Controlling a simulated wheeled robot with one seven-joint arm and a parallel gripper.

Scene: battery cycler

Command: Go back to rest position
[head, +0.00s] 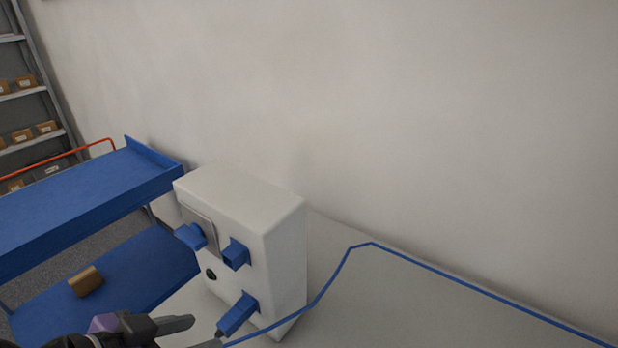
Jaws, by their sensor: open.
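My gripper (198,333) shows at the bottom edge, left of centre. Its jaws are open, with one dark finger clearly visible and the other partly cut off by the frame edge. I see nothing held between them. The fingers point right, towards the lower blue block on the white battery cycler box (282,240); I cannot tell whether they touch it. The box stands upright on the pale table. Its front carries a blue piece (190,236) at upper left, a blue square socket (236,254), a lower blue block (238,315) and a dark round button (211,273).
A blue two-level cart (75,200) stands at left, with a brown block (86,282) on its lower shelf. A blue line (440,276) crosses the pale table (400,310). The table's right side is clear. A wall rises behind; shelves with boxes (30,90) stand far left.

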